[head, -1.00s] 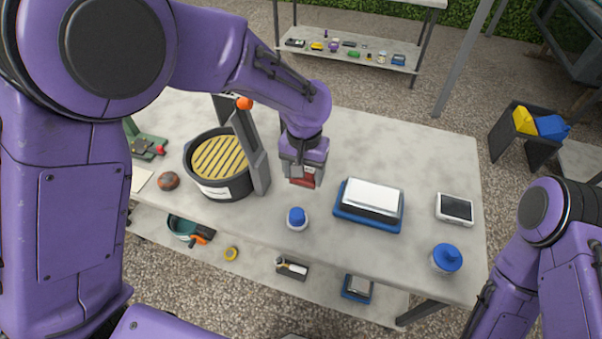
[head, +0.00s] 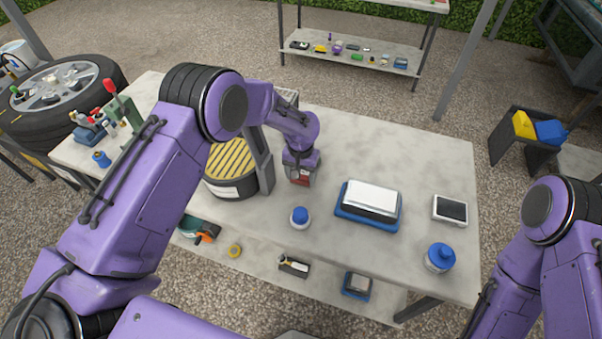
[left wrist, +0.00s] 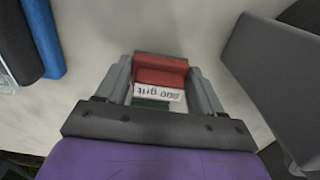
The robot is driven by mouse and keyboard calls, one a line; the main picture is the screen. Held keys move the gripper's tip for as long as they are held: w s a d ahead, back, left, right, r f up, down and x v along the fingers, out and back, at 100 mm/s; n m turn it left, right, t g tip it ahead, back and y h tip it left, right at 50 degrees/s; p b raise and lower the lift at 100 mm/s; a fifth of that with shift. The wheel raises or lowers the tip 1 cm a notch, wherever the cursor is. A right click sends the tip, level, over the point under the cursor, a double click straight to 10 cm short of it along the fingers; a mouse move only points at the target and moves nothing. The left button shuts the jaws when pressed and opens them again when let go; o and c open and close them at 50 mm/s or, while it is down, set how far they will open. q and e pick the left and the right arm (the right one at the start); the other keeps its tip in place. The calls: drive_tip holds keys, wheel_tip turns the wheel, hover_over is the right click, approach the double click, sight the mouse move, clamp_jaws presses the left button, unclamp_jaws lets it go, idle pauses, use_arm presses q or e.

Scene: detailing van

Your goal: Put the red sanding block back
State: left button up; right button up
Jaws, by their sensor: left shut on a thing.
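The red sanding block (left wrist: 160,72) is between the fingers of my left gripper (left wrist: 160,90) in the left wrist view. Its pale label reads "grit" with a number I cannot read surely. In the head view my left gripper (head: 300,175) points down at the worktable (head: 420,165), shut on the red block (head: 300,181). My right gripper is out of the picture; only that arm shows at the right.
The dark bucket (head: 236,190) with a yellow slatted top stands left of the block. A blue-capped bottle (head: 299,217) is in front. A blue tray with a white block (head: 369,200), a small screen device (head: 450,210) and a blue-lidded jar (head: 440,257) stand to the right.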

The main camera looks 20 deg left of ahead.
use_arm(q)
drive_tip(key=shift+w+f, duration=0.1)
drive_tip(key=shift+f, duration=0.4)
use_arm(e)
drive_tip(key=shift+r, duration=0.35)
use_arm(q)
drive_tip(key=shift+d, duration=0.1)
drive_tip(key=shift+f, duration=0.1)
drive_tip(key=o, duration=1.1)
drive_tip(key=shift+f, duration=0.1)
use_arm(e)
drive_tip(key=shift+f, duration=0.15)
